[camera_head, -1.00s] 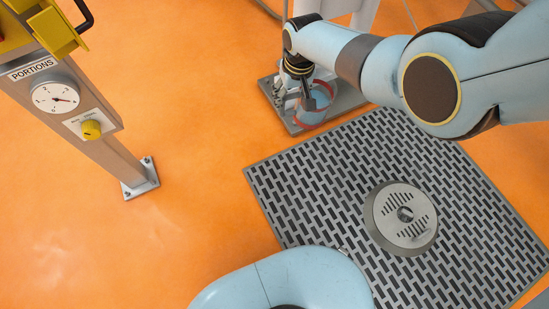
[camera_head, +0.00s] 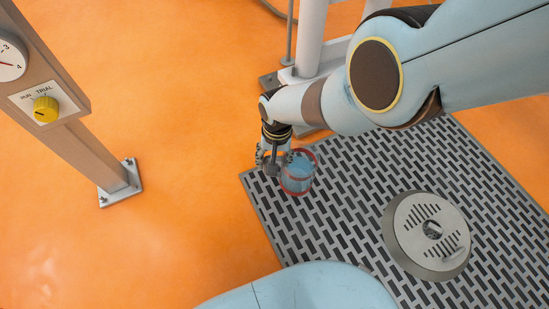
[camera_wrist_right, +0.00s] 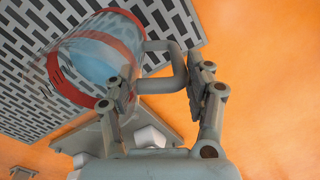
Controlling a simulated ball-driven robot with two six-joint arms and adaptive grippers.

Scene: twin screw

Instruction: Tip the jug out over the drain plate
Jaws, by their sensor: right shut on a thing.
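The jug (camera_head: 298,174) is clear with red bands and holds blue liquid. It is over the far left edge of the slotted drain plate (camera_head: 345,180) in the head view; its height above the plate is hard to judge. My right gripper (camera_head: 274,163) is at the jug's left side. In the right wrist view the gripper (camera_wrist_right: 160,85) is shut on the grey handle, and the jug (camera_wrist_right: 85,62) is at upper left. The jug looks roughly upright, but its exact tilt is unclear. My left gripper is out of view.
A round slotted disc (camera_head: 431,232) sits on the drain plate's right half. A post (camera_head: 75,140) with a dial and yellow knob (camera_head: 46,109) stands at left. White uprights (camera_head: 311,40) stand at the back. The orange floor (camera_head: 180,150) between is clear.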

